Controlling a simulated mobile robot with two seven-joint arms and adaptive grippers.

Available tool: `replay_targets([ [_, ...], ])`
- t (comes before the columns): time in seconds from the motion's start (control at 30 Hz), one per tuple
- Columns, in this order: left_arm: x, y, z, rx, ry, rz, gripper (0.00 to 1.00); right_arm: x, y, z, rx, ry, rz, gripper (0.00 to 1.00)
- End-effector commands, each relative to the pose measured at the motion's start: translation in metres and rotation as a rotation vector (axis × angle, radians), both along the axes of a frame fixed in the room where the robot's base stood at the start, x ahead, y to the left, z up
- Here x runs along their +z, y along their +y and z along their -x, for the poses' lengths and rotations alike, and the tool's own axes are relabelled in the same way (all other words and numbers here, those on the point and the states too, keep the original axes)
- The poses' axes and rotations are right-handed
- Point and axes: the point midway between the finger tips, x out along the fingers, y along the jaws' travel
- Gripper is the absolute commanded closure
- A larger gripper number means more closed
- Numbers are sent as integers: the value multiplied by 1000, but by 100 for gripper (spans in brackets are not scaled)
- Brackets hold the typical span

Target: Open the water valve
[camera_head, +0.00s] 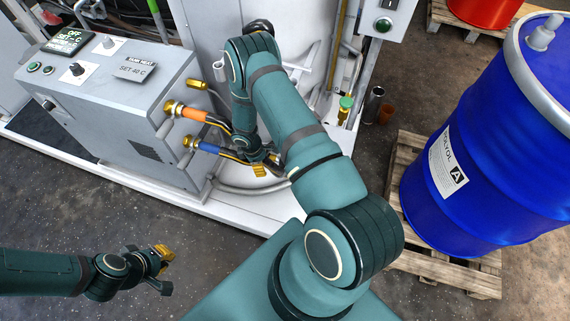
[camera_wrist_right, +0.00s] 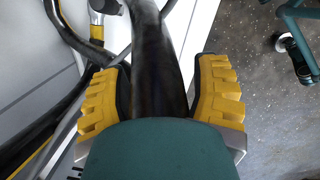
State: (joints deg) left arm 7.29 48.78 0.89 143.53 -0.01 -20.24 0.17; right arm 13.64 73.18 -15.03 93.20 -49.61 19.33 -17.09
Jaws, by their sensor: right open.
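The grey heater unit (camera_head: 120,95) carries two brass side fittings, one with an orange-sleeved hose (camera_head: 200,116) and one with a blue-sleeved hose (camera_head: 210,148). I cannot tell which part is the water valve. My right gripper (camera_head: 262,163) is among the hoses, partly hidden by its own arm. In the right wrist view, its yellow-padded fingers (camera_wrist_right: 160,95) are spread on either side of a thick black hose (camera_wrist_right: 152,60). I cannot tell whether they touch it. My left gripper (camera_head: 165,269) is open and empty above the floor at lower left.
A blue drum (camera_head: 440,130) stands on a wooden pallet (camera_head: 408,150) at right. A red drum (camera_head: 485,10) is at the top right. A green-topped fitting (camera_head: 346,103) stands behind my right arm. The dark floor (camera_head: 60,200) at lower left is clear.

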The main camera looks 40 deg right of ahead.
Motion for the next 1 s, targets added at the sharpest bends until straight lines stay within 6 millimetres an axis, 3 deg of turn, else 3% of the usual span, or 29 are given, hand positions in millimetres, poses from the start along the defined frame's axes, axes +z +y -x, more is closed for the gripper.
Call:
replay_targets([
  [0.1,-6,0,0,-1,0,0,100,-17,-40,-13,121,34,110,39],
  [0.23,-8,0,0,-1,0,0,100,-22,-65,-20,194,58,181,39],
  [0.47,-12,0,-1,-2,-2,0,100,-38,-79,-20,217,67,206,39],
  [1.0,-40,1,-6,1,-14,-2,100,-130,-114,-7,214,66,202,39],
])
